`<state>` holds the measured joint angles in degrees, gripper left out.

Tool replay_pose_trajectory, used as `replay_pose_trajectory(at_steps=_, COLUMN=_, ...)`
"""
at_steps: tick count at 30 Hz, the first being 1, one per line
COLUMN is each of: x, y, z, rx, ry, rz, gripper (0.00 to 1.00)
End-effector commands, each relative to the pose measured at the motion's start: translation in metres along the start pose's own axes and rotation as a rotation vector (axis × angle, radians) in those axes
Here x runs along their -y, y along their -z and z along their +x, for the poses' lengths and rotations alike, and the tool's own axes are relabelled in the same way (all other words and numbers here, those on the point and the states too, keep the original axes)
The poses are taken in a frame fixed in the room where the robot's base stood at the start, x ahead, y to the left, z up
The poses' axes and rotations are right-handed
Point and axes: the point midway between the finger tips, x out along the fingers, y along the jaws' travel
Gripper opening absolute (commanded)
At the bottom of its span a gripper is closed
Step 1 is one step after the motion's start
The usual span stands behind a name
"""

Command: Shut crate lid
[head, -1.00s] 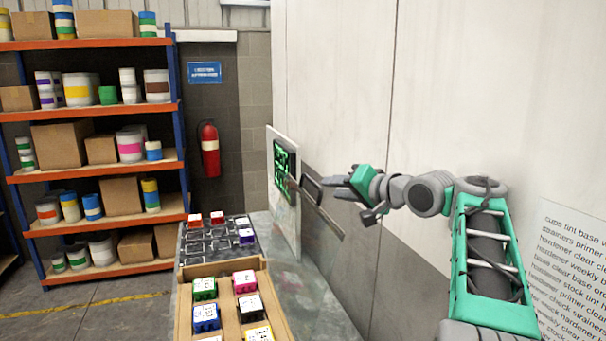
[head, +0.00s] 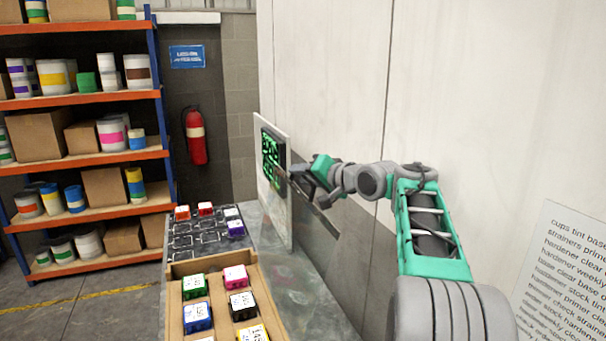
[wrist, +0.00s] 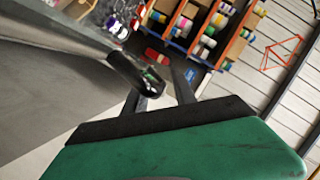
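The cardboard-coloured crate (head: 172,292) stands at the front of the bench, with several coloured cubes in its compartments. Its top is uncovered where it shows, and its near end is cut off by the frame. I cannot make out a lid for certain. My gripper (head: 304,178) is up by the pale wall, beyond and right of the crate, near a grey bar (head: 318,206). In the wrist view my two dark fingers (wrist: 160,92) stand apart. A grey bar with a dark looped end (wrist: 140,78) overlaps the left finger; I cannot tell whether they touch.
A dark tray (head: 184,241) with marked slots and a few cubes lies behind the crate. An upright white panel with a green-patterned dark screen (head: 272,160) stands on the bench's right. Shelves (head: 85,160) and a fire extinguisher (head: 195,137) are behind. Floor left of the bench is clear.

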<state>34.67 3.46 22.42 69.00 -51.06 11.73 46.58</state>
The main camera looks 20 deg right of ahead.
Motion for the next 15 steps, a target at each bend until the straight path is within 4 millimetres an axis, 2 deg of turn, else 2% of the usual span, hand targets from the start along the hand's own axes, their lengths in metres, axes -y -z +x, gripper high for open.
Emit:
replay_pose_trajectory(at_steps=3, x=0.0003, y=-0.0006, z=0.0001, rx=0.001, ry=0.001, rz=0.000, gripper=0.31)
replay_pose_trajectory(at_steps=15, x=0.0008, y=-0.0009, z=0.0001, rx=0.002, ry=0.001, rz=0.000, gripper=0.00)
